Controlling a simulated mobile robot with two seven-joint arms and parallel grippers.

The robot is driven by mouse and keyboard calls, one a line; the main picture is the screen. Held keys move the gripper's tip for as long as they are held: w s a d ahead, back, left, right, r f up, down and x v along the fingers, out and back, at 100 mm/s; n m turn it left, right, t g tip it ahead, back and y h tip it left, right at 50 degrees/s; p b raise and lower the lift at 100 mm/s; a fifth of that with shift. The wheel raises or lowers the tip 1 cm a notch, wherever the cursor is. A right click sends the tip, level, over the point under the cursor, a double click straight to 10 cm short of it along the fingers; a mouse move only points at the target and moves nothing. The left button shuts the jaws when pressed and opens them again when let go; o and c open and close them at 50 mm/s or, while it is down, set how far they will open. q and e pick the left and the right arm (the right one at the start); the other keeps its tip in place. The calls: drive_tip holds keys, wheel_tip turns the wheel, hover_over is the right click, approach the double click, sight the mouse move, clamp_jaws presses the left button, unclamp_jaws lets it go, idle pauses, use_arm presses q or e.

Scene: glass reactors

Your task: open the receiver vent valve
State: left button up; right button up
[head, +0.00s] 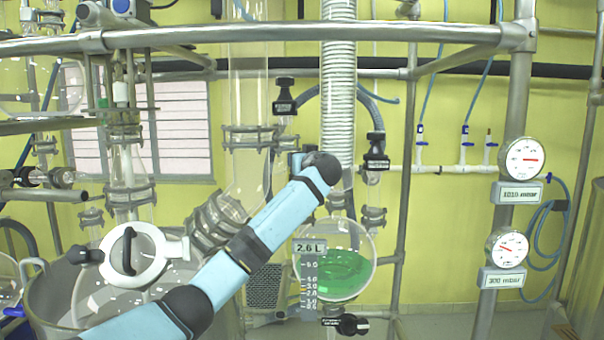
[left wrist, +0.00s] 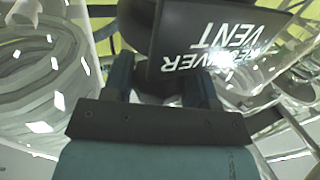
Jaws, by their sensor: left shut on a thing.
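The receiver vent valve shows in the left wrist view as a black body with a dark label plate (left wrist: 190,25) reading RECEIVER VENT, upside down. My left gripper (left wrist: 162,88) is shut on its black handle, one finger on each side. In the head view my left arm reaches up from the lower left, and its end hides the gripper and the held valve part. The round glass receiver (head: 350,282) below it holds green liquid, and its tag (head: 309,247) reads 2.6 L. My right gripper is not in view.
Other black valves with labels (head: 284,107) and (head: 376,165) flank the column. Gauges at right are tagged 1010 mbar (head: 519,193) and 300 mbar (head: 502,278). A metal rail (head: 420,32) crosses above. A glass vessel with a white ring (head: 172,250) stands at lower left.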

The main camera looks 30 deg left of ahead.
use_arm(q)
drive_tip(key=shift+d+g+y, duration=0.1)
drive_tip(key=shift+g+y, duration=0.2)
drive_tip(key=shift+n, duration=0.3)
drive_tip(key=o, duration=0.9)
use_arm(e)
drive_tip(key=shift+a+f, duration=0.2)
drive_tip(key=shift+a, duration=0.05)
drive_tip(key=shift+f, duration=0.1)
